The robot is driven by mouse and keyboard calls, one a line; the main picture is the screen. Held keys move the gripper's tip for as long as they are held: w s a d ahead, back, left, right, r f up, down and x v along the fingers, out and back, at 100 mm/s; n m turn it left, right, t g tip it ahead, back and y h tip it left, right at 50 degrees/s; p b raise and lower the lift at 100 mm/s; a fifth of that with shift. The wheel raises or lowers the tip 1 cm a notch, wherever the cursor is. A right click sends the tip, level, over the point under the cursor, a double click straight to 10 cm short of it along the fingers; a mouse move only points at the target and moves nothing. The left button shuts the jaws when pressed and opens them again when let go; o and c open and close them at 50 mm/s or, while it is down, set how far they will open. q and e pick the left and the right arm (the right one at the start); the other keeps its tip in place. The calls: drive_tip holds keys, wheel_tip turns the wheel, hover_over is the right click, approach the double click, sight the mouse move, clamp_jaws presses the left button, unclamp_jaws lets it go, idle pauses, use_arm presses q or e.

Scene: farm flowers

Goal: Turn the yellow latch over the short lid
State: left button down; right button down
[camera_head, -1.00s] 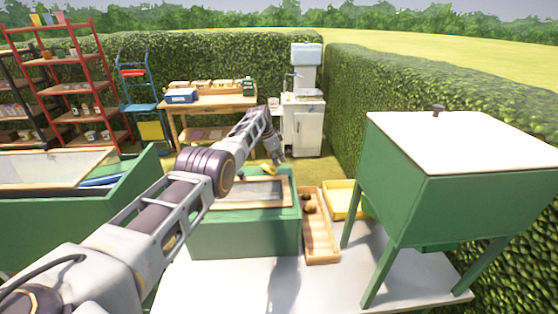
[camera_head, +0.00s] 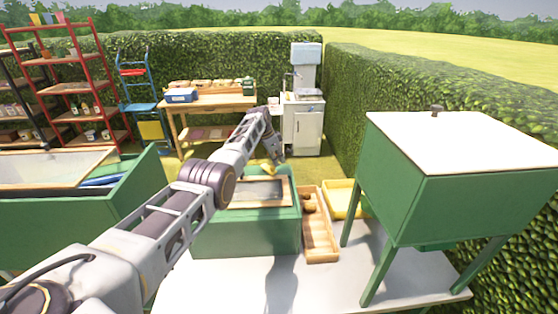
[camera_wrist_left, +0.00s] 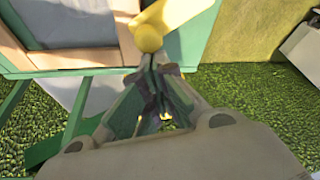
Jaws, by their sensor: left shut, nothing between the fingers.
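The green box (camera_head: 245,236) stands on the light table and has a wood-framed lid with a grey panel (camera_head: 262,191) on top. The yellow latch (camera_head: 269,167) shows at the lid's far edge, partly hidden by my left arm. In the left wrist view the latch (camera_wrist_left: 180,17) is a yellow bar with a round knob at its near end, beside the lid's wooden frame (camera_wrist_left: 75,57). My left gripper (camera_wrist_left: 155,64) is shut and empty, its tips at the knob. Whether they touch it, I cannot tell. My right gripper is out of view.
A wooden tray (camera_head: 319,240) and a yellow tray (camera_head: 341,198) lie right of the box. A large green box on legs (camera_head: 480,205) stands at the right. A green planter (camera_head: 60,222) is at the left. The table front (camera_head: 230,290) is clear.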

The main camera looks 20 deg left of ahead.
use_arm(q)
drive_tip(key=shift+s, duration=0.15)
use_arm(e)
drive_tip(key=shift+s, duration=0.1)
use_arm(q)
drive_tip(key=shift+s+m, duration=0.15)
drive_tip(key=shift+m, duration=0.15)
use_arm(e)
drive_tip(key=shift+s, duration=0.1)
use_arm(q)
drive_tip(key=shift+s+a+m+g+h+b, duration=0.1)
drive_tip(key=shift+s+m+g+h+b, duration=0.1)
drive_tip(key=shift+s+m, duration=0.3)
drive_tip(key=shift+s+a+m+g+h+b, duration=0.1)
drive_tip(key=shift+s+m+g+h+b, duration=0.1)
drive_tip(key=shift+m, duration=0.5)
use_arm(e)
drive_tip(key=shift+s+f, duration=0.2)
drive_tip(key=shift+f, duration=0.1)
use_arm(q)
drive_tip(key=shift+s, duration=0.15)
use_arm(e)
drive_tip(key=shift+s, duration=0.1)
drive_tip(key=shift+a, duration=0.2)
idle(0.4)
